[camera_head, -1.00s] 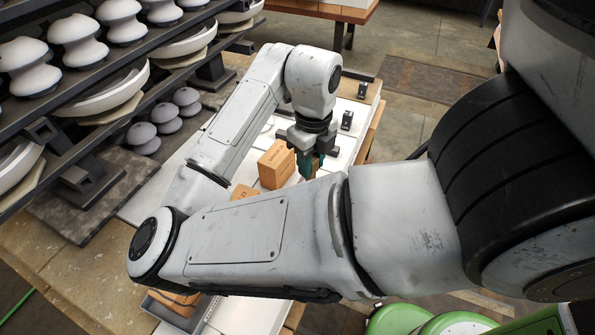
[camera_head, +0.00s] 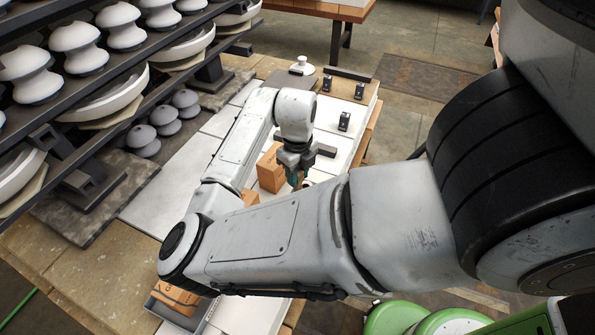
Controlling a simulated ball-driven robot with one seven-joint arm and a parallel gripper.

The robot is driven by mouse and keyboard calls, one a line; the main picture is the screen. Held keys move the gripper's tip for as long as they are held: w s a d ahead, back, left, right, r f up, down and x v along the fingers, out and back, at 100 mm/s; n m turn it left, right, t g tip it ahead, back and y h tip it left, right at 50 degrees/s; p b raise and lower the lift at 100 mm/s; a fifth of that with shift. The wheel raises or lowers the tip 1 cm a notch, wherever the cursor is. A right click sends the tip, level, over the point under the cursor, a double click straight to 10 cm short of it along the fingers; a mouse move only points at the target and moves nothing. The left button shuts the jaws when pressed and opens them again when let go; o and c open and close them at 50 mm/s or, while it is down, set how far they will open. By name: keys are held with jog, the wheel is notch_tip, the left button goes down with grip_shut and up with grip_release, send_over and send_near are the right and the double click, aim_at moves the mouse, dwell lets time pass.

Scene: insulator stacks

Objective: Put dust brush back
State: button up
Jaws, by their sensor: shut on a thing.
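My gripper (camera_head: 296,168) is over the white-topped bench, just right of an upright orange-brown box. It is shut on a narrow teal thing (camera_head: 293,180), which seems to be the dust brush. Only a small part of it shows below the jaws; my forearm hides the rest, so I cannot tell whether it touches the bench. No holder for the brush can be made out.
A grey tray (camera_head: 207,318) holds boxes in front. Small black blocks (camera_head: 344,121) stand farther back. An insulator rack (camera_head: 105,75) fills the left.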

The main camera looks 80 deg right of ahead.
jog(key=shift+f, duration=0.15)
jog(key=o, duration=1)
jog(key=shift+o, duration=0.2)
